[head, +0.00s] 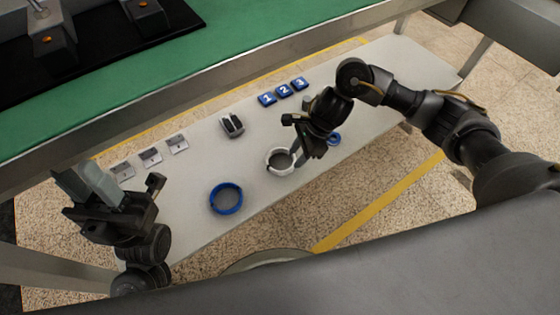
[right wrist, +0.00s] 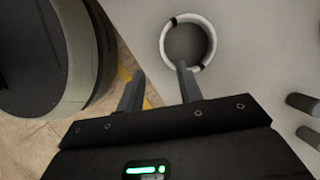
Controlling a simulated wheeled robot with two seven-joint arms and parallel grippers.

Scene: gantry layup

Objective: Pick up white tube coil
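The white tube coil (head: 279,160) lies on the light grey table, a ring with dark bands. In the right wrist view the white tube coil (right wrist: 188,42) is just beyond the fingertips. My right gripper (head: 298,160) is open above and beside the coil's right side. In the right wrist view my right gripper (right wrist: 160,80) has its fingers apart with nothing between them; one fingertip overlaps the coil's near rim in the picture. Whether it touches is unclear. My left gripper (head: 112,190) is over the table's left end, away from the coil; its fingers are not clear.
A larger blue coil (head: 226,198) lies left of the white one, and a small blue ring (head: 334,139) to the right. Blue numbered blocks (head: 283,91), a dark grey item (head: 232,125) and several metal plates (head: 150,157) lie toward the back. A green-topped bench (head: 110,85) stands behind.

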